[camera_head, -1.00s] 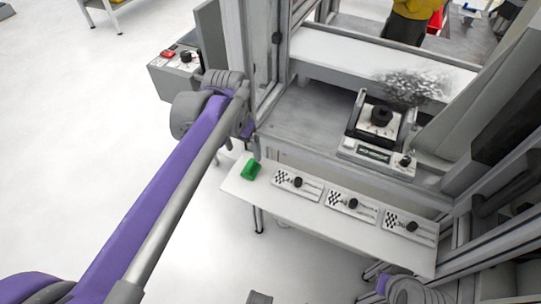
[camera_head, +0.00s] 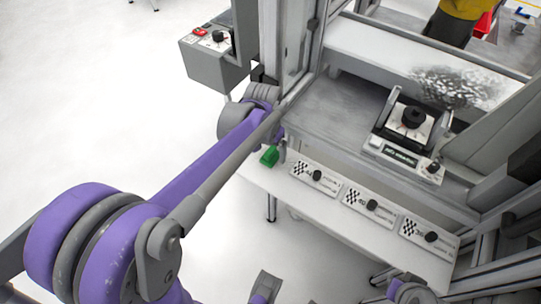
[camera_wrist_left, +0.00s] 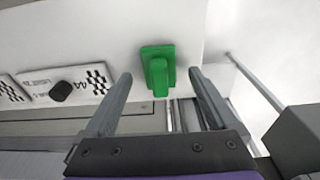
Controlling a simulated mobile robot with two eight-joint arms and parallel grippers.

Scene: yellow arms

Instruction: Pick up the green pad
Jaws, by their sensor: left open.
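The green pad (camera_head: 269,156) lies at the left end of the white shelf (camera_head: 325,208), a block with a raised grip. My left gripper (camera_head: 282,146) is at the pad, partly hidden by its own arm. In the left wrist view the pad (camera_wrist_left: 158,66) shows between and just beyond the two open fingers of the left gripper (camera_wrist_left: 161,77). No contact shows.
Several white checkered plates with black knobs (camera_head: 368,206) lie along the shelf right of the pad. A machine frame with a grey deck (camera_head: 345,110) stands behind. A knobbed device (camera_head: 409,130) sits on the deck. A grey control box (camera_head: 212,58) stands at the left.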

